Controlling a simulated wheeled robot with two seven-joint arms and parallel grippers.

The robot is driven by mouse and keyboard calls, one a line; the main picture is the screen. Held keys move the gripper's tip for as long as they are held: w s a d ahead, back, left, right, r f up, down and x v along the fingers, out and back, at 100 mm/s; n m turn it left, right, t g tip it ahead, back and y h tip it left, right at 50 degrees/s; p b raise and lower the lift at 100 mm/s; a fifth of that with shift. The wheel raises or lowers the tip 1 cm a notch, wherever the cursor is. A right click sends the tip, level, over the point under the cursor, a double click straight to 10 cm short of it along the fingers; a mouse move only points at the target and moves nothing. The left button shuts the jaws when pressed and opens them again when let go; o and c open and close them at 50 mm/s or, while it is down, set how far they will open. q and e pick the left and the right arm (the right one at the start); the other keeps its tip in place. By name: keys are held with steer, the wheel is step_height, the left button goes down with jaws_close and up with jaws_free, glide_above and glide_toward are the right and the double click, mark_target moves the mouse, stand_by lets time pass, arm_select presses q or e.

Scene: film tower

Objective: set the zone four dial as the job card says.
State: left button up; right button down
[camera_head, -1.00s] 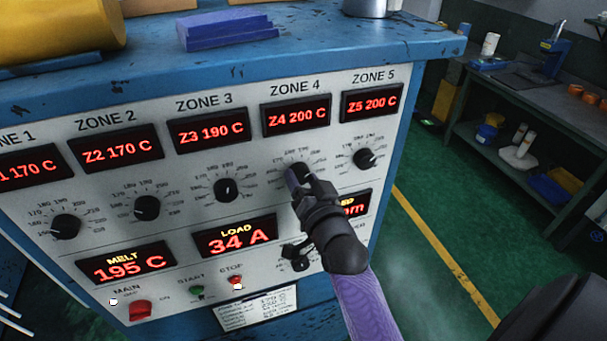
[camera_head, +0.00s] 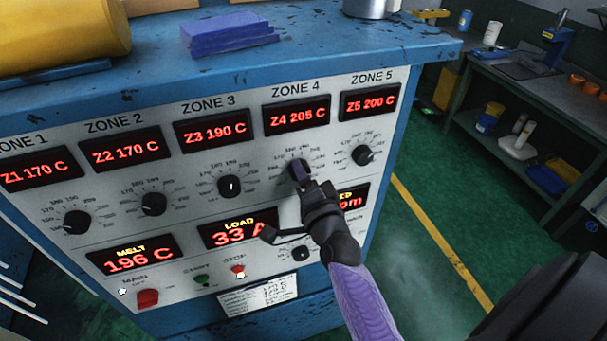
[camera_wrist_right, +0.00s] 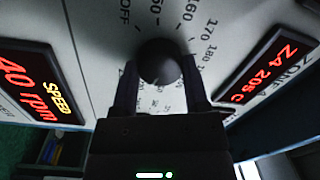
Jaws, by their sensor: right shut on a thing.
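The zone four dial (camera_head: 298,167) is a black knob under the ZONE 4 display (camera_head: 297,115), which reads Z4 205 C in red. My right gripper (camera_head: 300,178) is at this dial and partly covers it. In the right wrist view the black knob (camera_wrist_right: 160,62) sits between the two fingers of my right gripper (camera_wrist_right: 160,85), which is shut on it. The job card (camera_head: 258,296) is a white printed sheet low on the panel; its writing is too small to read. My left gripper is not in view.
Other zone dials stand beside it: zone three (camera_head: 231,186) at left and zone five (camera_head: 363,155) at right. The red stop button (camera_head: 238,271) and green start button (camera_head: 201,280) are below. My right forearm hides part of the speed display (camera_head: 354,199).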

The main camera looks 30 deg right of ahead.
stand_by(0.4)
steer(key=shift+c, duration=0.5)
jaws_free()
steer(key=shift+s, duration=0.1)
steer(key=b+v, duration=0.1)
steer(key=v, duration=0.8)
steer(key=shift+s, duration=0.35)
steer(key=shift+a, duration=0.1)
